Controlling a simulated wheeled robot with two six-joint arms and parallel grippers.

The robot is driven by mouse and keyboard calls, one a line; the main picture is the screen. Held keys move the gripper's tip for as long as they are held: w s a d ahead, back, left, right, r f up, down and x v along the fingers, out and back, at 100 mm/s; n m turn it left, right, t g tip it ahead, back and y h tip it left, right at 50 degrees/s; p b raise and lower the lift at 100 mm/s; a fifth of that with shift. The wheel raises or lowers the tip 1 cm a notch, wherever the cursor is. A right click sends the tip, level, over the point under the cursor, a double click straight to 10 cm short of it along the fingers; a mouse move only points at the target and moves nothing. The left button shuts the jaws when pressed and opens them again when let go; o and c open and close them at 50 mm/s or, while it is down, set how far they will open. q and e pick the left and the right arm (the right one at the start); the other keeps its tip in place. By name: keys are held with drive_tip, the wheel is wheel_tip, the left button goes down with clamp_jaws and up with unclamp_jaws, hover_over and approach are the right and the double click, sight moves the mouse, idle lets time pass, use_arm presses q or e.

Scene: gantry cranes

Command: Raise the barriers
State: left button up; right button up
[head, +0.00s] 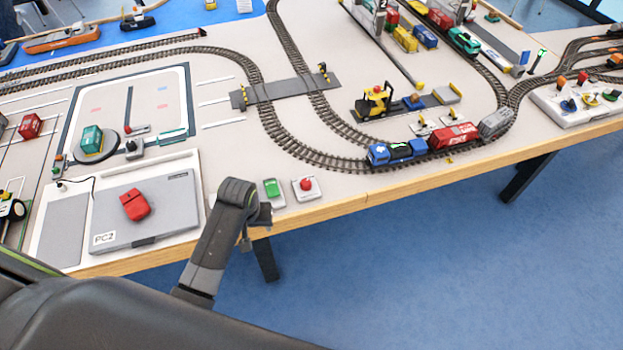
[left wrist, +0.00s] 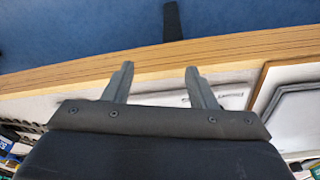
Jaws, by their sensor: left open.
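A grey level crossing plate (head: 285,90) lies across the two curved tracks. A small yellow-and-black post (head: 243,97) stands at its left end and another yellow-and-black post (head: 324,72) at its right end. I cannot tell at this size how the barrier arms stand. My left gripper (head: 258,222) is at that edge, just left of and below the green rocker. In the left wrist view its two fingers (left wrist: 158,67) are apart and empty.
A blue and red train (head: 452,136) stands on the front curve. Small levers (head: 423,127) and a yellow vehicle (head: 374,102) stand near the train. The wooden table edge (head: 400,182) runs along the front.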

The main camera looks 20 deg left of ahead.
use_arm(q)
drive_tip(key=w+d+r+n+g, duration=0.1)
drive_tip(key=w+d+r, duration=0.3)
drive_tip(key=w+r, duration=0.45)
wheel_tip(320, 180, up, 9)
drive_tip(key=n+g, duration=0.1)
drive_tip(key=n, duration=0.1)
hover_over(306, 182)
wheel_tip(306, 182, down, 17)
drive_tip(key=b, duration=0.2)
drive_tip(key=shift+b, duration=0.35)
use_arm(e)
wheel_tip(306, 182, down, 2)
drive_tip(key=shift+f, duration=0.25)
use_arm(q)
drive_tip(key=shift+c, duration=0.4)
use_arm(e)
drive_tip(key=shift+a, duration=0.1)
use_arm(q)
drive_tip(key=c, duration=0.9)
